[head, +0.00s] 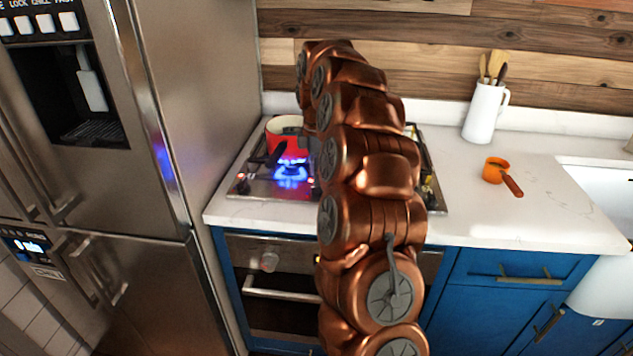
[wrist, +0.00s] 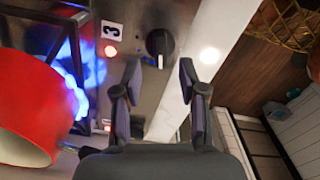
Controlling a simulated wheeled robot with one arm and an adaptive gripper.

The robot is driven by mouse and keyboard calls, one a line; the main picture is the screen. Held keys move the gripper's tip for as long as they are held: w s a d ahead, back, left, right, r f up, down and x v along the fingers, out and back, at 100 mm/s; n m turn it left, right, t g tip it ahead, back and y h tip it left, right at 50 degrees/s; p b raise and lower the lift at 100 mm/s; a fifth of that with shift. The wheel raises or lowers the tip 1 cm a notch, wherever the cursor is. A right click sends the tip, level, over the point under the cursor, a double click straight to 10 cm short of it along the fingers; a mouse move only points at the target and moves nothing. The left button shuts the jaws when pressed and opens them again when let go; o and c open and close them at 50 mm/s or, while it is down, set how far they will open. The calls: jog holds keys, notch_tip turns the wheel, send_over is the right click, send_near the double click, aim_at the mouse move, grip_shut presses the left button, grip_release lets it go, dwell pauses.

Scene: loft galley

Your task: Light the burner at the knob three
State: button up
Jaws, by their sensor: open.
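My gripper (wrist: 160,74) is open and empty. Its fingertips are just short of the knob, one to each side in the picture; I cannot tell whether they touch it. A blue flame (wrist: 70,72) burns left of the label. In the head view a blue flame (head: 291,173) burns at the front left of the cooktop (head: 258,188). My arm hides my gripper and the middle of the cooktop there.
A red pot (head: 287,138) sits on the cooktop behind the flame; it also shows close by in the wrist view (wrist: 30,95). A steel fridge (head: 205,100) stands left. An orange pan (head: 494,170) and white utensil jug (head: 484,112) stand on the right counter.

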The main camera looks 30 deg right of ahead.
notch_tip(320, 180, up, 8)
jog(key=shift+r, duration=0.25)
dwell(0.4)
jog(key=shift+o, duration=0.3)
jog(key=shift+o, duration=2.3)
jog(key=shift+a+r+m+p, duration=0.15)
jog(key=shift+m+p, duration=0.25)
jog(key=shift+m, duration=0.5)
jog(key=m+p, duration=0.4)
jog(key=m, duration=1.2)
send_over(318, 191)
jog(key=f, duration=0.4)
jog(key=shift+w+d+f, duration=0.1)
jog(key=shift+d+f, duration=0.05)
jog(key=shift+d, duration=0.1)
jog(key=shift+f+p, duration=1.2)
jog(key=shift+f, duration=2.8)
